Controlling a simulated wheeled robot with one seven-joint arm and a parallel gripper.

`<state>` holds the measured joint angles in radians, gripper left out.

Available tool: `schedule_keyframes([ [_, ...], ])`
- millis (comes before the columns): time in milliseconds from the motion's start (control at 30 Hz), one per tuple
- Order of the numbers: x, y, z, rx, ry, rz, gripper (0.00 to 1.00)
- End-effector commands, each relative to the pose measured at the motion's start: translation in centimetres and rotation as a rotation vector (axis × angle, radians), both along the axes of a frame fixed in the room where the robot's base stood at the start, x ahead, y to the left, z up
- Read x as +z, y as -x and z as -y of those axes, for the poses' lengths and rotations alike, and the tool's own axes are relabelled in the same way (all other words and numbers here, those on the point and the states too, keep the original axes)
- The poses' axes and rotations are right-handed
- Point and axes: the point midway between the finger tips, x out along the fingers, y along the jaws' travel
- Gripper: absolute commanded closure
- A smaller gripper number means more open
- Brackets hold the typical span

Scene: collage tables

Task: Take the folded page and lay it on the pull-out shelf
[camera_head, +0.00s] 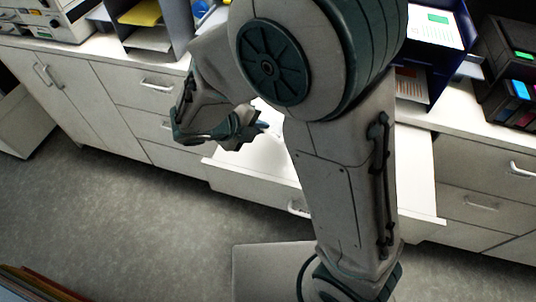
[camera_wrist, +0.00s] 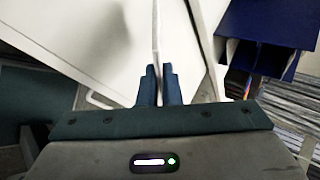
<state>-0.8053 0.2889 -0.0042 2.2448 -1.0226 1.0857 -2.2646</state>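My gripper (camera_head: 259,127) is over the left part of the white pull-out shelf (camera_head: 417,190), in front of the cabinets. In the wrist view its two dark fingers (camera_wrist: 161,72) are close together. A thin pale strip, which looks like the folded page (camera_wrist: 156,35) seen nearly edge-on, runs up from between the fingertips. The page's face is hard to make out against the white surface. The shelf's white top (camera_wrist: 80,35) fills much of the wrist view, with a blurred shadow on it. My arm hides the shelf's middle in the head view.
A blue paper holder (camera_head: 432,50) with printed sheets stands on the counter at right, near a dark machine with coloured cartridges (camera_head: 519,92). A grey tray rack (camera_head: 150,38) with a yellow sheet stands at left.

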Motion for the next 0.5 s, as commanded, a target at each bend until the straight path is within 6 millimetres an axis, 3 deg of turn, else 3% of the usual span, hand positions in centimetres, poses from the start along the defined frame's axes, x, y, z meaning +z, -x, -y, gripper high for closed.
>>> schedule_keyframes([
  [200, -3.8, 0.0, 0.0, 0.001, 0.001, 0.000, 1.00],
  [500, -5.8, 0.0, 0.1, -0.001, 0.001, 0.001, 1.00],
])
